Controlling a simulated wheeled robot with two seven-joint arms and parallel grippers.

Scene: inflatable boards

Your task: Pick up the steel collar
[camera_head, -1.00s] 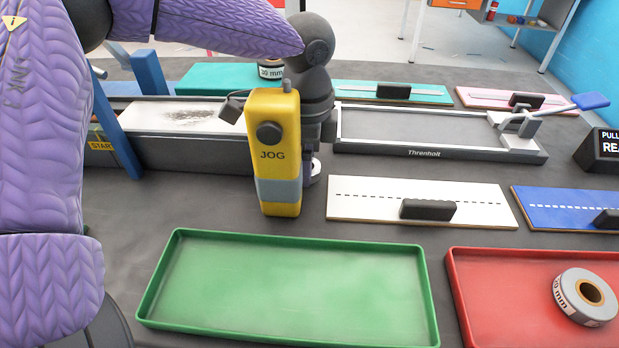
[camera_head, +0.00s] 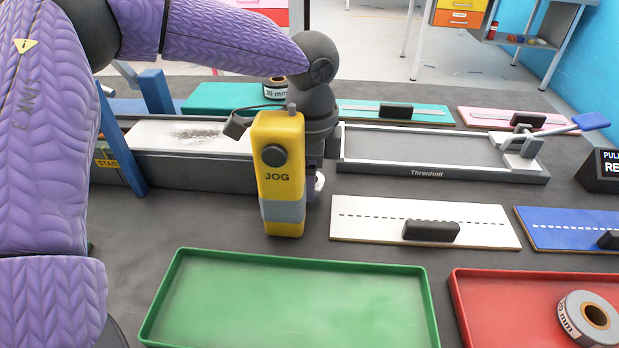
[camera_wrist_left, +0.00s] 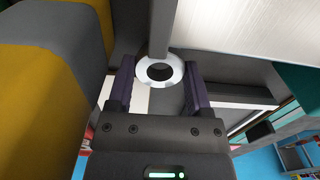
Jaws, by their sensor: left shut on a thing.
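A bright steel collar (camera_wrist_left: 160,68), a short ring with a dark hole, shows in the left wrist view between the two dark fingers of my left gripper (camera_wrist_left: 160,88). The gripper is shut on it. A grey bar (camera_wrist_left: 162,30) meets the collar's far edge; I cannot tell whether they touch. In the head view only a small pale bit of the collar (camera_head: 320,183) shows beside the yellow JOG unit (camera_head: 277,172), which hides most of my left gripper's fingers. My right gripper is not in view.
A long grey machine bed (camera_head: 440,174) marked Threnholt lies behind. An empty green tray (camera_head: 290,300) and a red tray (camera_head: 480,310) holding a labelled grey roll (camera_head: 590,318) are in front. White (camera_head: 380,215) and blue (camera_head: 560,225) boards lie at right. Blue posts (camera_head: 122,150) stand at left.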

